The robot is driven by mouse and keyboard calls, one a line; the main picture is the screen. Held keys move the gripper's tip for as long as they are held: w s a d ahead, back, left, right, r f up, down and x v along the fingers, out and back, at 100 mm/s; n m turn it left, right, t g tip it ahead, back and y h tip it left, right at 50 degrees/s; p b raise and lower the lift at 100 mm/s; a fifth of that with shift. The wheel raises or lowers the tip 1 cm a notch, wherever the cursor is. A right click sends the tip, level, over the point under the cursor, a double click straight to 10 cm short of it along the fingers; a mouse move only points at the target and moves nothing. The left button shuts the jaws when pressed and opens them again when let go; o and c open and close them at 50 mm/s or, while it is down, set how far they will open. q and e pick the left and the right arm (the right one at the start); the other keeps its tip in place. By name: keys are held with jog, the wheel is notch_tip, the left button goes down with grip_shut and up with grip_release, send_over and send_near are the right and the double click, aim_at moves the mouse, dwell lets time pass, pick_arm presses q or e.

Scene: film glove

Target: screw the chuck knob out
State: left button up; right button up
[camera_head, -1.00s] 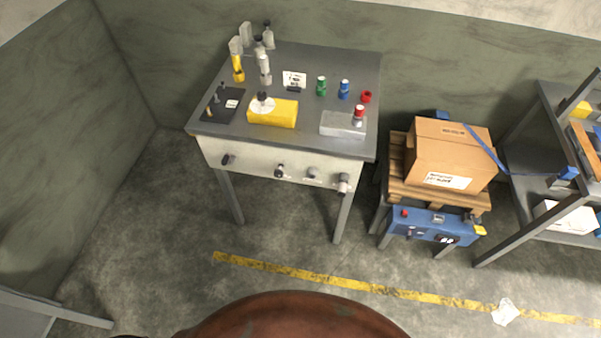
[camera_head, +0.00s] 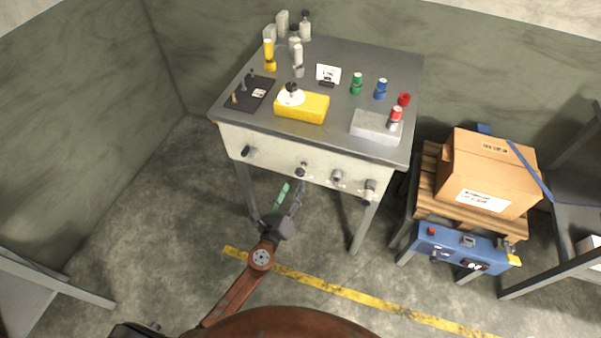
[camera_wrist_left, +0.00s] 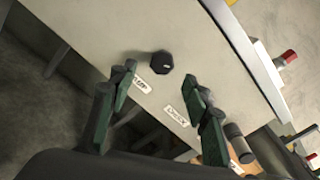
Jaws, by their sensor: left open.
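A row of knobs sits on the pale front panel (camera_head: 270,152) of the workbench. In the left wrist view a dark faceted knob (camera_wrist_left: 160,62) stands ahead, beyond the fingertips; it seems to be the dark knob (camera_head: 301,169) in the head view. A small label (camera_wrist_left: 178,115) near the right finger seems to read CHUCK; the knob it belongs to may be hidden behind that finger. A grey knob (camera_head: 338,177) sits further right in the head view. My left gripper (camera_head: 292,190) is open and empty, below and in front of the panel, apart from the knobs. My right gripper is not seen.
The bench top holds a yellow block (camera_head: 302,107), a grey block (camera_head: 375,126) and several coloured pieces. A cardboard box (camera_head: 488,172) on a pallet and a blue unit (camera_head: 455,247) stand to the right. The floor before the bench is clear.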

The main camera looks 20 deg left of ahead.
aim_at(299, 174)
pick_arm(q)
jog(key=w, duration=0.7)
jog(key=shift+d+r, duration=0.15)
jog(key=shift+w, duration=0.35)
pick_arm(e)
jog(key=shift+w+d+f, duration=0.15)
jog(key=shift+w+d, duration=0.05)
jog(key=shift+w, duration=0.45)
pick_arm(q)
jog(key=c, duration=1.2)
